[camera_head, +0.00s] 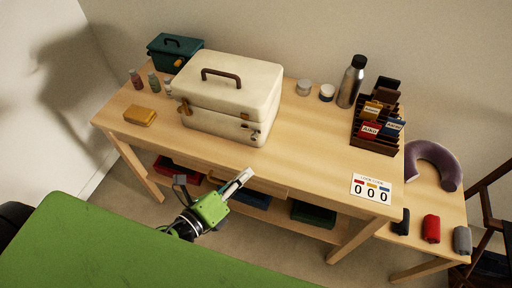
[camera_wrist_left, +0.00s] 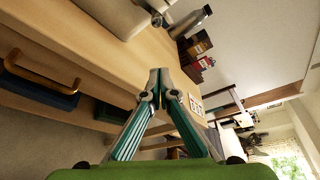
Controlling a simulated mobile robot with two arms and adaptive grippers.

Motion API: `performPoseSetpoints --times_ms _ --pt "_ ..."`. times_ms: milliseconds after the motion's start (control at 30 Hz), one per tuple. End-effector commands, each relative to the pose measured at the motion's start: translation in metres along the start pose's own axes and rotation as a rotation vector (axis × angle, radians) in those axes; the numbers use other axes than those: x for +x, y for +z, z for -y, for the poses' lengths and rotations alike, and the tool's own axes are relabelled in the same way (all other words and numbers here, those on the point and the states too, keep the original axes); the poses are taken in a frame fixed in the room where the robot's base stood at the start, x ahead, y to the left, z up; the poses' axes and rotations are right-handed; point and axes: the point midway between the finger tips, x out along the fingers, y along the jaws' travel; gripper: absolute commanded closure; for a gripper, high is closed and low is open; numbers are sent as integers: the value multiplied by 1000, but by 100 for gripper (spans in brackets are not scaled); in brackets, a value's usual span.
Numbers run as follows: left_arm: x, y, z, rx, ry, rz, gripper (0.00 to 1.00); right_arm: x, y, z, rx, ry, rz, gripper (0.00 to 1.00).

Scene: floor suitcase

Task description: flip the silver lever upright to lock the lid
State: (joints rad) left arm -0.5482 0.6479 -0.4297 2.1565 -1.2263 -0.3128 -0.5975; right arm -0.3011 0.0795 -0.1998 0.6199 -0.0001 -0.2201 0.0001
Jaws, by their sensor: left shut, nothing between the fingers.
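A cream case (camera_head: 225,95) stands on the wooden table, its lid down and a brown handle on top. Small metal fittings sit on its front, one at the left (camera_head: 186,107) and a small latch piece (camera_head: 246,126) at the right. They are too small to tell which is the silver lever or how it stands. My left gripper (camera_head: 246,174) is shut and empty, in front of the table's front edge and apart from the case. In the left wrist view its fingertips (camera_wrist_left: 158,78) meet, with the case (camera_wrist_left: 108,14) beyond at the top. My right gripper is not in view.
A yellow block (camera_head: 140,115), small bottles (camera_head: 154,82) and a teal box (camera_head: 172,55) are left of the case. A steel flask (camera_head: 351,82), a dark rack (camera_head: 378,133) and a number card (camera_head: 371,190) are to its right. The tabletop before the case is clear.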

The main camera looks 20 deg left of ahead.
Motion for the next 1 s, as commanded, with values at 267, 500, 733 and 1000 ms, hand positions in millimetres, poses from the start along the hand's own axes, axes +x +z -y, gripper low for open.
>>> performPoseSetpoints --times_ms 267,500,733,1000 --pt "18 2 2 -2 -1 2 100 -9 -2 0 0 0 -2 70" --pt "62 3 3 -2 -2 3 100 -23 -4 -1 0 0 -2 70" --pt "102 6 2 0 1 2 100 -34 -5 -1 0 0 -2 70" --pt "88 34 0 -1 2 -1 100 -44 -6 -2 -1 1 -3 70"
